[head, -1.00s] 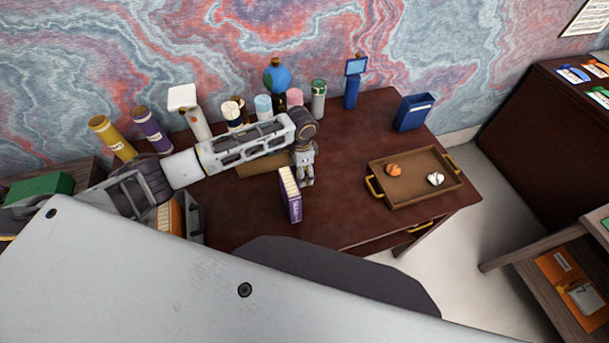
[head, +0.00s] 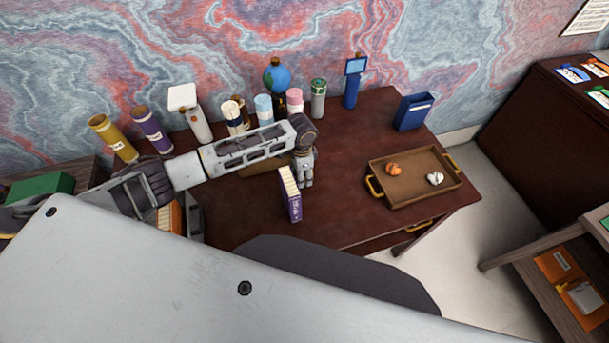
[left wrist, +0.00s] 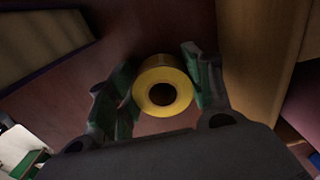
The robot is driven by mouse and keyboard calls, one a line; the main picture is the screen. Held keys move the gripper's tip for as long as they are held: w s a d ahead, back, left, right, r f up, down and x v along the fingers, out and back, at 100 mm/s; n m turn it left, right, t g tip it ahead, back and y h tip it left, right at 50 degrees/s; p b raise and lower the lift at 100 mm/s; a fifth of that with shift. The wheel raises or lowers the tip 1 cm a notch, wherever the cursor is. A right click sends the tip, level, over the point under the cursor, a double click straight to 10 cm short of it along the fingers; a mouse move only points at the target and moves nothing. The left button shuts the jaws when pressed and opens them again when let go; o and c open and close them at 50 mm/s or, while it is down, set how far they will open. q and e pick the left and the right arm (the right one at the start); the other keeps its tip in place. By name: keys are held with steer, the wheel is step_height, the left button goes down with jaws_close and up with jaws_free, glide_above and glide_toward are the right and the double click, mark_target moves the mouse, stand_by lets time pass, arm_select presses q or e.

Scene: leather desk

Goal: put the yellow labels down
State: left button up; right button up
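The yellow labels (left wrist: 163,88) are a roll with a dark centre hole, seen in the left wrist view between the green-padded fingers of my left gripper (left wrist: 162,85). Both fingers appear to touch the roll's sides. In the head view my left gripper (head: 303,182) points down over the middle of the desk (head: 335,215), just behind the purple box. I cannot make out the roll in the head view, and I cannot tell whether its underside touches the desk. My right gripper is not in view.
A purple box (head: 292,205) stands close in front of the gripper. A wooden piece (head: 258,167) is beside it. Cylinders, a globe (head: 277,76) and a blue bin (head: 413,112) line the back. A brown tray (head: 412,190) is at right, with bare desk before it.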

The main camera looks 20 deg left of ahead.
arm_select(q)
steer(key=c, duration=0.5)
steer(key=shift+r, duration=0.15)
step_height(320, 180, up, 10)
steer(key=shift+b, duration=0.35)
stand_by(0.5)
